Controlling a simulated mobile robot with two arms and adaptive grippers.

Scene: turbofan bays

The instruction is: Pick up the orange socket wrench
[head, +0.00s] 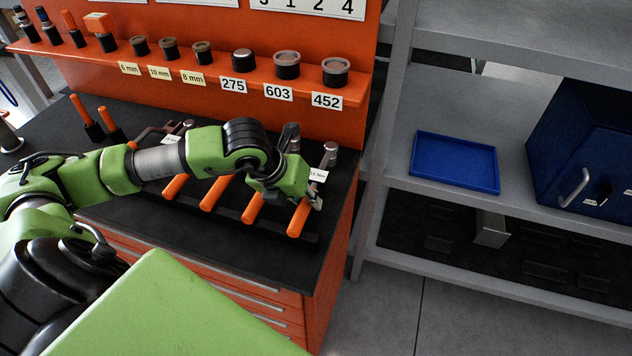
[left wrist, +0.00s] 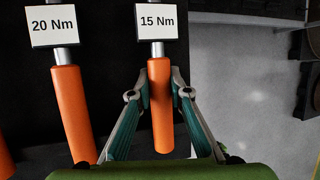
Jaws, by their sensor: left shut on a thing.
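Several socket wrenches with orange handles lie in a row on the black top of the orange cabinet. The rightmost orange socket wrench (head: 299,219) has a tag that reads 15 Nm in the left wrist view (left wrist: 160,108). My left gripper (head: 311,199) is shut on its handle, just below the tag; in the left wrist view, its fingers (left wrist: 158,82) flank the handle's upper part. I cannot tell whether the wrench is clear of the surface. The 20 Nm wrench (left wrist: 72,112) lies to its left, apart from the fingers. My right gripper is not in view.
A shelf ledge (head: 205,72) with sockets and number tags runs behind the wrenches. My left arm passes above the other wrenches. Right of the cabinet, a grey rack (head: 400,214) holds a blue tray (head: 455,160) and a dark blue case (head: 590,140).

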